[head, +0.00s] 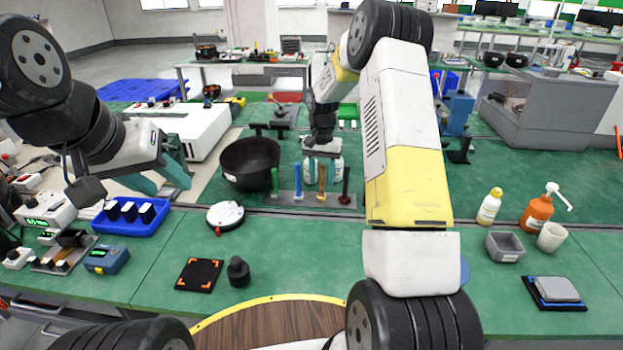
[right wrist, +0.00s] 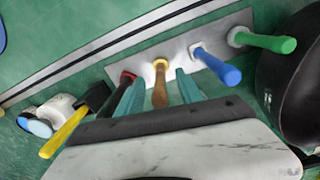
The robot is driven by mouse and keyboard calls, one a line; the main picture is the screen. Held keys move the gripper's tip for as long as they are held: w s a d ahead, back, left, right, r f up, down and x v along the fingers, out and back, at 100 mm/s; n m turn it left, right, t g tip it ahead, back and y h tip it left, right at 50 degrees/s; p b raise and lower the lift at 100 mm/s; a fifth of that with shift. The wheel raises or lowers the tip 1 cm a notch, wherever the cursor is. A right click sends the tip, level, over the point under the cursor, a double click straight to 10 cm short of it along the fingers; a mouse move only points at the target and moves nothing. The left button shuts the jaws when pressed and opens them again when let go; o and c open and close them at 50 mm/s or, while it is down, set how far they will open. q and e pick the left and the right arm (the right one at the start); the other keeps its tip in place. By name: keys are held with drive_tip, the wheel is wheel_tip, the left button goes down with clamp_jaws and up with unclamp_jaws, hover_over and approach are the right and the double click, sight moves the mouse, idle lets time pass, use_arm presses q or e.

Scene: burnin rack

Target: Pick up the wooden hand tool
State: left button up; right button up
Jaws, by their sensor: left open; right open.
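The wooden hand tool (right wrist: 160,88) has a brown handle and stands in a pale metal rack (right wrist: 180,50) between a black-and-red tool (right wrist: 124,88) and a blue-handled tool (right wrist: 218,67). In the head view, the wooden tool (head: 322,183) stands upright in the rack (head: 290,198). My right gripper (right wrist: 158,92) is open, with its teal fingers on either side of the wooden handle in the right wrist view; I cannot tell whether they touch it. In the head view, my right gripper (head: 322,152) hangs above the rack. My left gripper (head: 165,180) is open and empty at the left.
A green-handled tool (right wrist: 268,42) stands at the rack's end beside a black bowl (head: 250,160). A yellow-handled tool (right wrist: 65,132) lies near a white bottle. The bench right of my right forearm holds bottles and cups.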

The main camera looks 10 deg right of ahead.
drive_tip(key=shift+f, duration=0.9)
clamp_jaws()
